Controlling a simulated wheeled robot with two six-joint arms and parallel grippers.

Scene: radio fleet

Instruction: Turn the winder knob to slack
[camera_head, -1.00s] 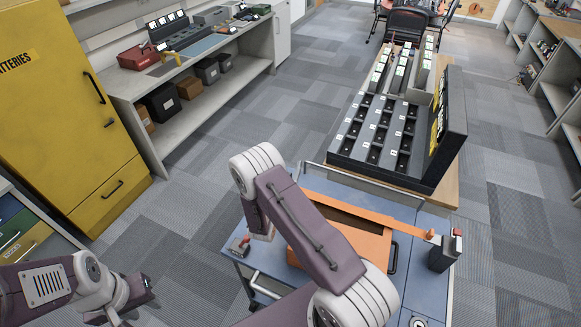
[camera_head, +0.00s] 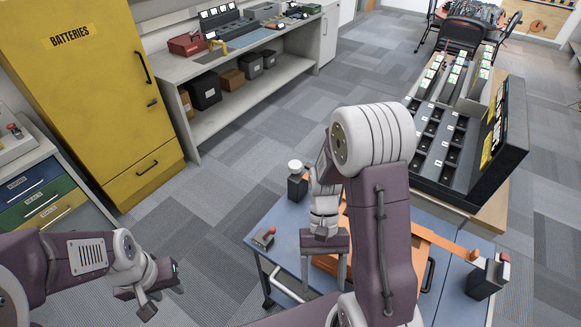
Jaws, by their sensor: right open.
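The winder knob cannot be named for certain. A pale round knob (camera_head: 295,167) sits on a dark block (camera_head: 297,188) at the cart's far left edge. An orange band (camera_head: 437,240) crosses an orange case and ends by an orange-red ball (camera_head: 473,254), beside a dark block with a red-and-grey top (camera_head: 489,276). My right gripper (camera_head: 323,272) is open and empty, pointing down over the cart's left part, right of and nearer than the pale knob. It hides part of the case. My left gripper (camera_head: 164,300) is open and empty at lower left, off the cart.
The blue cart (camera_head: 285,222) also carries a small grey device with red (camera_head: 264,237). A dark slotted rack (camera_head: 440,150) stands beyond it. The yellow battery cabinet (camera_head: 85,95) and a shelf bench are at left. Grey floor lies between.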

